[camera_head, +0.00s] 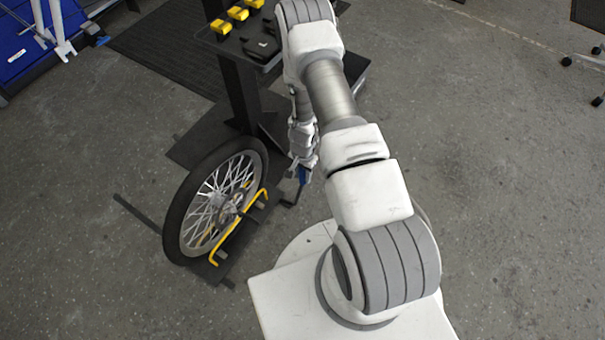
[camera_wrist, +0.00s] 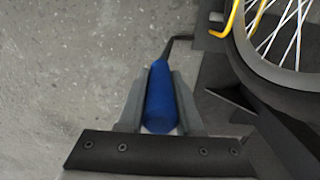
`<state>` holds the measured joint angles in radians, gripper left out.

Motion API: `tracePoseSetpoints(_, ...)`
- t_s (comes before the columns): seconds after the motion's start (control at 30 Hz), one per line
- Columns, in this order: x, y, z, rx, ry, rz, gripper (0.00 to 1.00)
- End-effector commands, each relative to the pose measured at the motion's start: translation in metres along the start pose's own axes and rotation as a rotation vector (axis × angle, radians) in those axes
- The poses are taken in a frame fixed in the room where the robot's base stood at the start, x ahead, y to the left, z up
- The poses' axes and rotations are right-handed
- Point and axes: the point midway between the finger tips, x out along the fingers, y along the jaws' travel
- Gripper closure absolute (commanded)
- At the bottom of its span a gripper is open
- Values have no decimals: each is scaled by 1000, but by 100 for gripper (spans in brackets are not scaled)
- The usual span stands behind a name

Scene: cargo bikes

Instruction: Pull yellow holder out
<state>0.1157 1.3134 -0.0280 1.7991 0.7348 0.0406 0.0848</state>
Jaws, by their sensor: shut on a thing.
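The yellow holder (camera_head: 214,244) is a bent bar low beside the spoked wheel (camera_head: 176,222), which stands upright in a dark floor stand. Part of the yellow holder (camera_wrist: 232,22) also shows at the top right in the wrist view, next to the tyre (camera_wrist: 262,66). My gripper (camera_head: 303,170) is low, to the right of the wheel. In the wrist view, my gripper (camera_wrist: 158,84) is shut on a blue handle (camera_wrist: 160,98). A thin black bent rod (camera_wrist: 178,38) runs from the handle toward the stand.
A black post with a tray (camera_head: 262,50) holding yellow parts (camera_head: 238,14) stands behind the wheel. A blue panel (camera_head: 30,45) is at the upper left.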

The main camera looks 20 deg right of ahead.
Motion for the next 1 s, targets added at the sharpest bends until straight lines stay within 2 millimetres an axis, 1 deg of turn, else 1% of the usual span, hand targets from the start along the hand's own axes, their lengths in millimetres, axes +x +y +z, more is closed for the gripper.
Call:
tracePoseSetpoints(0.07,-3,0,-3,1,5,-1,100)
tracePoseSetpoints(0.1,-3,0,-3,1,6,-1,62)
tracePoseSetpoints(0.23,-2,0,-2,1,4,-1,39)
tracePoseSetpoints(0.27,-2,0,-2,1,4,-1,36)
tracePoseSetpoints(0.53,-2,0,-1,0,2,-1,36)
tracePoseSetpoints(0.67,-11,-1,-1,0,2,-1,36)
tracePoseSetpoints(0.77,-28,-1,-1,0,3,-2,36)
tracePoseSetpoints(1.0,-88,-1,-1,0,4,-2,36)
